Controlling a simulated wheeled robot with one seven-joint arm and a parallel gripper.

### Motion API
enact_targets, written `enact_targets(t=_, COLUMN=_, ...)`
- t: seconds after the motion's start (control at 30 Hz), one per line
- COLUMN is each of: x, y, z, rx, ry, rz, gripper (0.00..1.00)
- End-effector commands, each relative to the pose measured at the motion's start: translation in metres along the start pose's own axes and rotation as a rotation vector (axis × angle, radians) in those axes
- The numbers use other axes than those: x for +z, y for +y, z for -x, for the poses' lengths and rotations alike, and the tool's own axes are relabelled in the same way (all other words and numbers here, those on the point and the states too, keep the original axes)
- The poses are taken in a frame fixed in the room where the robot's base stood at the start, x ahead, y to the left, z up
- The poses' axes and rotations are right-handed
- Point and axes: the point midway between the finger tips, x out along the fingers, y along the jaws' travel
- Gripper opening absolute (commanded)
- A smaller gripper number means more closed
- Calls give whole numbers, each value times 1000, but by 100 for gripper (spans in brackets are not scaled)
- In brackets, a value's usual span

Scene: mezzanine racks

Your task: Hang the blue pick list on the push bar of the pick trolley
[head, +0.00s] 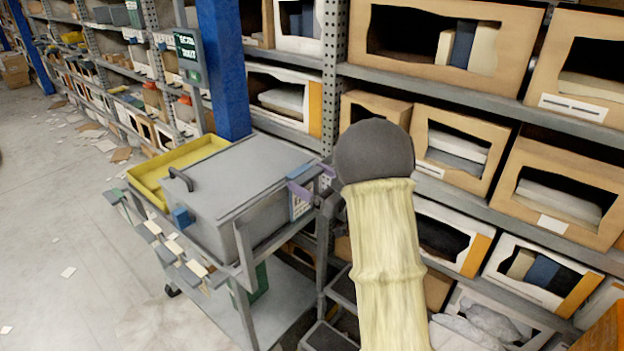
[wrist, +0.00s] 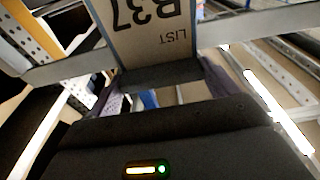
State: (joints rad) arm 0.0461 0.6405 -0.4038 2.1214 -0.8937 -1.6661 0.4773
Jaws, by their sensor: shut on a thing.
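The pick list is a card reading "LIST" and "B37" in the wrist view (wrist: 155,35), where its face looks grey-brown. In the head view it is a small pale card with a bluish edge (head: 300,206). My gripper (head: 311,182) is shut on the card's near edge; its purple fingers show on either side in the wrist view (wrist: 155,80). The pick trolley (head: 262,165) stands below and left of my gripper. A grey bar at its near end (head: 262,243), likely the push bar, crosses behind the card in the wrist view (wrist: 235,30). Contact between card and bar cannot be told.
A yellow tray (head: 180,170) sits behind the trolley's grey lidded box. Racks with cardboard bins (head: 560,185) stand close on the right. A blue post (head: 224,70) rises behind the trolley. Dark steps (head: 328,337) are at the bottom. The floor at left is open, with scattered papers.

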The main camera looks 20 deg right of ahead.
Motion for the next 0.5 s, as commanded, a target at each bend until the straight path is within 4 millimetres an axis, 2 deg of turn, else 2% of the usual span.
enact_targets(t=0.47, x=5, y=0, z=1, rx=0, ry=0, rz=0, gripper=63)
enact_targets(t=0.5, x=5, y=0, z=1, rx=0, ry=0, rz=0, gripper=94)
